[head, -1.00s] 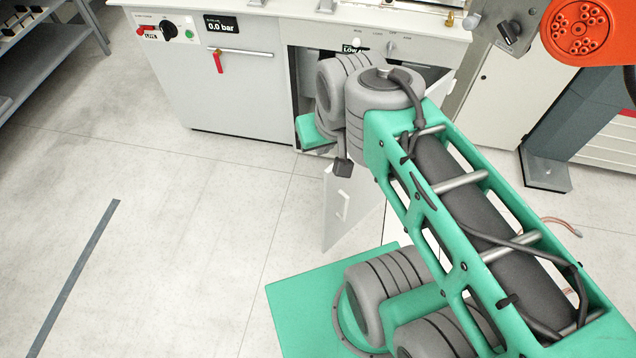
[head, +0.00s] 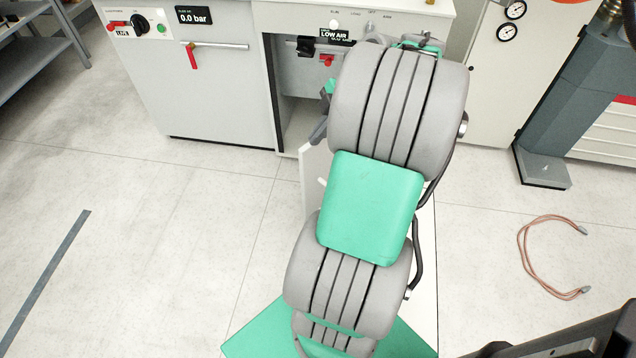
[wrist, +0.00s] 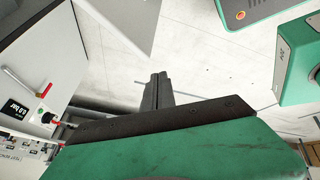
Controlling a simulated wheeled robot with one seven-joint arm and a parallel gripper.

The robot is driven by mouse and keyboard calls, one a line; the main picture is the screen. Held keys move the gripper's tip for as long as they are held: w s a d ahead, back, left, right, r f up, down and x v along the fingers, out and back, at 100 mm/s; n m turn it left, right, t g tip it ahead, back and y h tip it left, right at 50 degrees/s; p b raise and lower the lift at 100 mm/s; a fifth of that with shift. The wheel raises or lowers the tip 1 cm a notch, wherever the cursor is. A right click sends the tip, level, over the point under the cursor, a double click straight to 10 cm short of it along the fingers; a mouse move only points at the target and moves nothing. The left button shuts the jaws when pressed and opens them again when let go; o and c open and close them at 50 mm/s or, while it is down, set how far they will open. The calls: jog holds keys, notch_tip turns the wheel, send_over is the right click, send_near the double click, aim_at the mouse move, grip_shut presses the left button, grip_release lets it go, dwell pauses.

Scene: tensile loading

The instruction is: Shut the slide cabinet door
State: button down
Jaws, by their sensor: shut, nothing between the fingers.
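The cabinet with the open compartment (head: 290,118) stands at the back centre in the head view. Its white door (head: 311,180) stands swung out from the front, with a pale handle; my arm hides most of it. In the wrist view a pale panel (wrist: 122,22) at the top looks like this door. My gripper (wrist: 156,78) is shut and empty, its dark fingers together to the right of and below that panel, apart from it in the picture. In the head view my gripper is mostly hidden behind my arm near the compartment.
A grey cabinet front with a red-levered bar (head: 190,58) and a pressure display (head: 195,15) adjoins on the left. A copper-coloured cable (head: 535,262) lies on the floor at right. A dark machine column (head: 570,100) stands at far right. The floor at left is clear.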

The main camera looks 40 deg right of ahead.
jog(key=s+d+f+n+t+b, duration=0.1)
jog(key=s+d+f+n+b, duration=0.1)
jog(key=s+d+f+n, duration=0.35)
jog(key=shift+m+y, duration=0.5)
jog(key=shift+m, duration=0.45)
jog(key=w+a+f, duration=0.1)
jog(key=w+f, duration=0.1)
jog(key=w+a+f, duration=0.1)
jog(key=w+f, duration=0.2)
jog(key=w+a+f, duration=0.1)
jog(key=w+f, duration=0.1)
jog(key=f, duration=0.1)
jog(key=shift+w+f+b, duration=0.25)
jog(key=shift+w+b, duration=0.05)
jog(key=shift+a, duration=0.1)
